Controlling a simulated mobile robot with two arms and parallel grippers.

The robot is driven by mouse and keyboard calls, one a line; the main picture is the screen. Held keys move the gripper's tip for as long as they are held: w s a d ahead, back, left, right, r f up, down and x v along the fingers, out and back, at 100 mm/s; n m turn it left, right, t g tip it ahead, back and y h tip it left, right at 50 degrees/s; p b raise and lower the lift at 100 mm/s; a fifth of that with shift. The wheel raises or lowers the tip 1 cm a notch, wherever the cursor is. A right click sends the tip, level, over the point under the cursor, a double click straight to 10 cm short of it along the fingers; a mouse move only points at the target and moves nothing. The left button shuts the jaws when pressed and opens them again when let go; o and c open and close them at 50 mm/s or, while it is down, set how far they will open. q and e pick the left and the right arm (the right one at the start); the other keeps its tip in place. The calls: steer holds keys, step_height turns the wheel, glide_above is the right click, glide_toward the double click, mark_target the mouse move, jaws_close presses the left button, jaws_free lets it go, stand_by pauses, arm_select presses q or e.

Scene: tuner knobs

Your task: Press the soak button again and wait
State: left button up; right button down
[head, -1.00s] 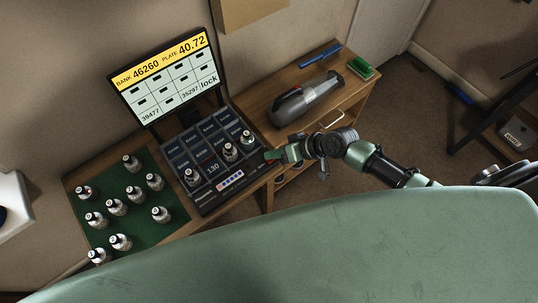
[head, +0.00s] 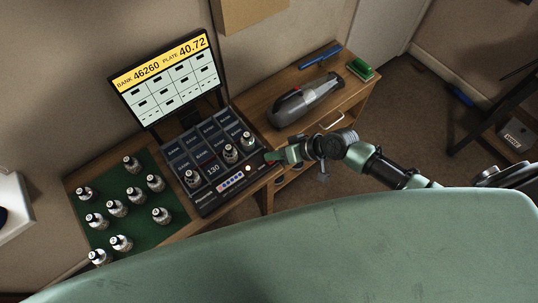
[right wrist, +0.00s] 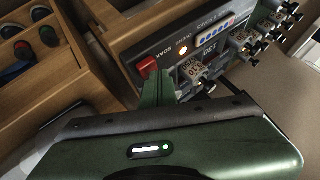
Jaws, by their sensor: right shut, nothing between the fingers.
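The soak button is a red block (right wrist: 147,68) on the front edge of the dark console (head: 203,192), marked SOAK in the right wrist view. My right gripper (head: 271,157) is shut and empty at the console's right front corner. In the right wrist view its green fingertips (right wrist: 158,80) are right beside the button; I cannot tell whether they touch it. My left gripper is not in view.
Three knobs stand on the console, one of them at its left front (head: 192,178). Several more stand on the green mat (head: 177,223) to the left. A handheld vacuum (head: 304,100) and a green-topped block (head: 360,69) lie on the wooden desk (head: 342,104).

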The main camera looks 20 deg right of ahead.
steer(key=shift+r+p, duration=0.3)
steer(key=shift+r, duration=0.3)
step_height(320, 180, up, 5)
steer(key=p, duration=0.4)
steer(key=shift+r+p, duration=0.1)
steer(key=shift+p, duration=0.3)
stand_by(0.3)
